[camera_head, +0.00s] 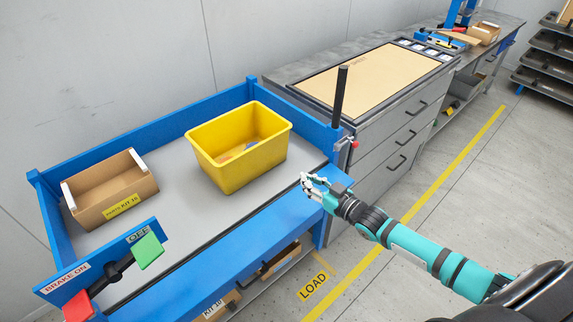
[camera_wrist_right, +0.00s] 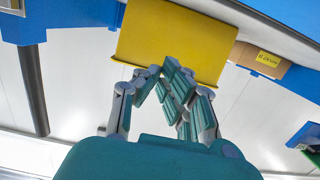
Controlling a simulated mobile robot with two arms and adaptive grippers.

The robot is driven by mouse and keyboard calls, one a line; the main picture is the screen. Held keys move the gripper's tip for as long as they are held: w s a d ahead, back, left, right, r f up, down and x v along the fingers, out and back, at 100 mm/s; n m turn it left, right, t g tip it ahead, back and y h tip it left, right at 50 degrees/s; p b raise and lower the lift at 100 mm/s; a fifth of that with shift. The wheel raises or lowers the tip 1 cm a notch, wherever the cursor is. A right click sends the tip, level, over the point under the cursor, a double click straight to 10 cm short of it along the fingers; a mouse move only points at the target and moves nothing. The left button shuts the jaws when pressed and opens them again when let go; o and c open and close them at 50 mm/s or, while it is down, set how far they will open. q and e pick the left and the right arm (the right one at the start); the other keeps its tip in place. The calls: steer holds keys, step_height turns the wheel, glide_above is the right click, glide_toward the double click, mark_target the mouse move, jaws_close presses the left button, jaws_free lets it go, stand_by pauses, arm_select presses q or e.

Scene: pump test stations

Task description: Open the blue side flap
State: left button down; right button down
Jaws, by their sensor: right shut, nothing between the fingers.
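The blue front side panel (camera_head: 240,262) of the cart, which looks like the side flap, runs along the near long side of the grey deck (camera_head: 190,225). I cannot tell its exact tilt or whether it is latched. My right gripper (camera_head: 309,183) is shut and empty, near the right end of this panel. In the right wrist view, the fingers (camera_wrist_right: 172,88) are drawn together with the yellow bin beyond them. A red-knobbed catch (camera_head: 354,143) sits at the cart's right corner, beyond the gripper. My left gripper is out of view.
A yellow bin (camera_head: 213,155) and a cardboard kit box (camera_head: 110,192) stand on the deck. A black upright handle (camera_head: 340,95) rises at the right corner. A brake lever with a green pad (camera_head: 149,251) is at the left. Grey drawers (camera_head: 385,155) stand behind; the floor at right is clear.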

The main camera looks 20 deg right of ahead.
mark_target(320, 206)
steer(key=s+f+t+b, duration=0.1)
steer(key=f+t+b, duration=0.1)
steer(key=b, duration=0.2)
steer(key=s+d+f+t+y+b, duration=0.1)
steer(key=s+f+b, duration=0.1)
steer(key=b, duration=0.2)
steer(key=s+f+t+b, duration=0.1)
steer(key=f+t+b, duration=0.1)
steer(key=f+b, duration=0.1)
steer(key=shift+s+d+t+y+b, duration=0.3)
steer(key=shift+y+b, duration=0.1)
steer(key=shift+b, duration=0.2)
steer(key=shift+s+f+b, duration=0.3)
steer(key=shift+f+b, duration=0.2)
steer(key=shift+b, duration=0.5)
